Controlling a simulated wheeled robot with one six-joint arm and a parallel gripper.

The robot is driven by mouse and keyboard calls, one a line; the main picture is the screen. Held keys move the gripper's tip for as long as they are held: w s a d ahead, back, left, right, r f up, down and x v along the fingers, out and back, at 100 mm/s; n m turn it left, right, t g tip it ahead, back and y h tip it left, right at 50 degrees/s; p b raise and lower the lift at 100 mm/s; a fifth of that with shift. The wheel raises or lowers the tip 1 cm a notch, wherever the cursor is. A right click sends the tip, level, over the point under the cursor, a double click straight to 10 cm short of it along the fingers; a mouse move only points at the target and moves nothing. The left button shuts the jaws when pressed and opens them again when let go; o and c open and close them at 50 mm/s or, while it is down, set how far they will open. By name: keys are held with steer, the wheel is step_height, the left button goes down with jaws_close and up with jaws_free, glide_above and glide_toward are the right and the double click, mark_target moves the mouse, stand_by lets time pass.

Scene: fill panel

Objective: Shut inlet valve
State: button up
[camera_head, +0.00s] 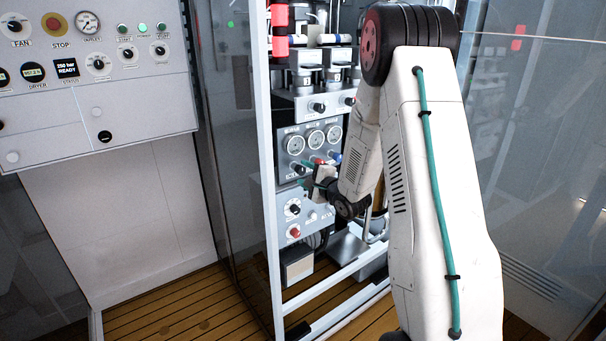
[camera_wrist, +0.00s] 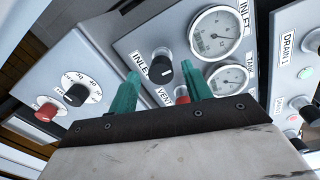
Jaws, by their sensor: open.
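The inlet valve is a black knob (camera_wrist: 161,66) beside an INLET label on the grey gauge panel in the wrist view. My gripper (camera_wrist: 160,71) is open, with its two green fingers pointing at the panel. The knob shows between the fingertips, and I cannot tell whether they touch it. A red knob (camera_wrist: 182,94) by the VENT label shows lower between the fingers, partly hidden. In the head view my gripper (camera_head: 307,184) is at the front of the gauge panel (camera_head: 290,130), small and partly hidden by my wrist.
Gauges (camera_wrist: 217,31) sit right of the inlet knob. A side box with a black dial (camera_wrist: 76,95) and a red button (camera_wrist: 46,112) is at left, and a DRAIN panel (camera_wrist: 303,72) is at right. A pale frame post (camera_head: 264,170) stands left of my arm.

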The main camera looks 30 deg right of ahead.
steer(key=s, duration=0.6)
steer(key=shift+s+r, duration=0.15)
steer(key=shift+s, duration=0.05)
steer(key=shift+d, duration=0.15)
